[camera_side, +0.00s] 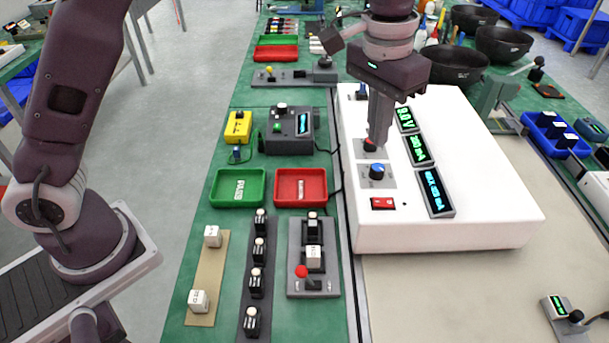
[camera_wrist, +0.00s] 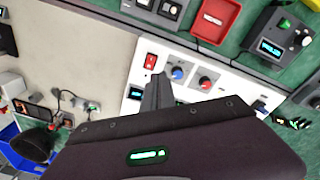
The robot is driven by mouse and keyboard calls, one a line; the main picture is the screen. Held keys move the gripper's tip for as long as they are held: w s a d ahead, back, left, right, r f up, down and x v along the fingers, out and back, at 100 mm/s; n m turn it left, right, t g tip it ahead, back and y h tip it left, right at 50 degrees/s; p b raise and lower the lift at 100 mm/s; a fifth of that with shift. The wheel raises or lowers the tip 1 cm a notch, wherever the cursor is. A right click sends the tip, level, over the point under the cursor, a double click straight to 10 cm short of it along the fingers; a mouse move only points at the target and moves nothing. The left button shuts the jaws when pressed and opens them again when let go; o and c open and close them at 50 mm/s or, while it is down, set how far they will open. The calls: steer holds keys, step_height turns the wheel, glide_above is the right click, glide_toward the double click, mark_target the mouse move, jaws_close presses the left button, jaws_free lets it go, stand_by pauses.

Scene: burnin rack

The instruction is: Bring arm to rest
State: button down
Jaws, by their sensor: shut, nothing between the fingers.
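My gripper (camera_side: 377,146) is shut and empty, pointing down over the white power supply box (camera_side: 480,225). In the side view its fingertips are at or just above the red knob (camera_side: 370,146); I cannot tell whether they touch it. The blue knob (camera_side: 377,171) and the red rocker switch (camera_side: 383,203) are nearer the camera on the same box. The displays on top are lit. In the wrist view my gripper (camera_wrist: 160,78) shows its closed fingers in front of the box, with the blue knob (camera_wrist: 178,73), red knob (camera_wrist: 205,82) and red switch (camera_wrist: 150,61) beyond them.
A green tray (camera_side: 239,203) and a red tray (camera_side: 301,203) lie left of the box. A grey fixture with a red-knobbed lever (camera_side: 302,272), a black strip of modules (camera_side: 254,285) and a tan strip with white blocks (camera_side: 208,270) stand in front. Black bowls (camera_side: 455,80) are behind.

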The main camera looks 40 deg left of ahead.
steer(key=s+a+r+n+t, duration=0.1)
steer(key=s+a+r+t, duration=0.1)
steer(key=s+a+r, duration=0.6)
steer(key=s+a+t, duration=0.1)
steer(key=s+a, duration=0.1)
steer(key=s, duration=0.4)
steer(key=s+a+f+n+t, duration=0.1)
steer(key=s+a, duration=0.2)
steer(key=s, duration=0.3)
steer(key=s+a+f+t, duration=0.1)
steer(key=s+a, duration=0.2)
steer(key=s, duration=0.4)
steer(key=shift+a+f+y, duration=0.2)
steer(key=shift+y, duration=0.1)
steer(key=shift+w, duration=0.1)
